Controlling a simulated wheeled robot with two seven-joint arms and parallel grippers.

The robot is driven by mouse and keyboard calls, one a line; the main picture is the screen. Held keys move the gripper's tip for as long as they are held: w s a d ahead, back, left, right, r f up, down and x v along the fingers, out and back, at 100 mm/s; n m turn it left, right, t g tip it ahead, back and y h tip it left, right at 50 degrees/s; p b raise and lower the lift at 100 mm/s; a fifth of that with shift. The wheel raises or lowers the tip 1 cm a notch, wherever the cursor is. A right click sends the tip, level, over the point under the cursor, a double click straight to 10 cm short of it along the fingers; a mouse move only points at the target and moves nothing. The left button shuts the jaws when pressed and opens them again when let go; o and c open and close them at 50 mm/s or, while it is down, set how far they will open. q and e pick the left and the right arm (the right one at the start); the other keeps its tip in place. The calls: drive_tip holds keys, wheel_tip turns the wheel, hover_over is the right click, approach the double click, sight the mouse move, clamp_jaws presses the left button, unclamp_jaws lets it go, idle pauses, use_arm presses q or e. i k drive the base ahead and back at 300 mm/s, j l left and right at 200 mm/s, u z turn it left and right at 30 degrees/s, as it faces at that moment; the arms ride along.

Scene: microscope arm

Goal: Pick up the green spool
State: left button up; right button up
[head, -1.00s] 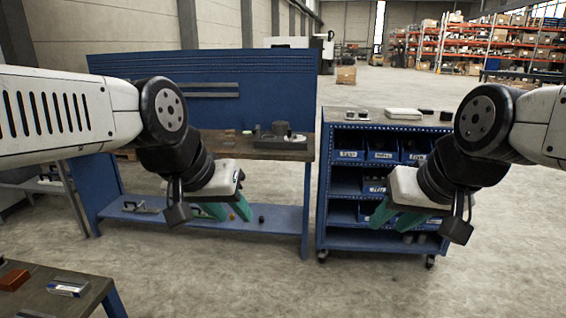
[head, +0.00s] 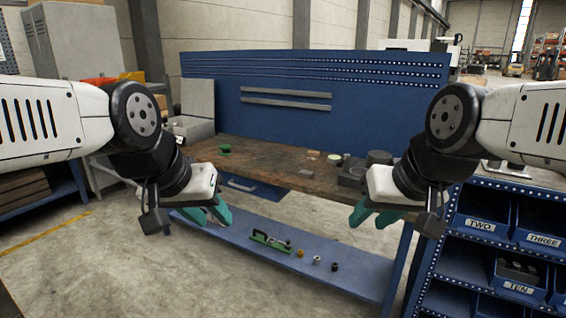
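A small green object that looks like the green spool (head: 225,149) sits on the left part of the brown workbench top (head: 275,160). My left gripper (head: 208,217) has green fingers and hangs in front of the bench's left part, nearer to me than the spool and apart from it. Its fingers are spread and I see nothing between them. My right gripper (head: 373,217) is in front of the bench's right part, also open and empty, well right of the spool.
Dark round parts (head: 379,158) stand on the bench's right end, and a grey box (head: 194,129) is at its left. The blue lower shelf (head: 340,271) holds a green-based tool (head: 268,241) and small parts. A blue bin cabinet (head: 490,245) is at the right.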

sight(225, 147)
drive_tip(key=i+u, duration=0.55)
drive_tip(key=i, duration=0.15)
drive_tip(key=i+u, duration=0.25)
drive_tip(key=i, duration=2.1)
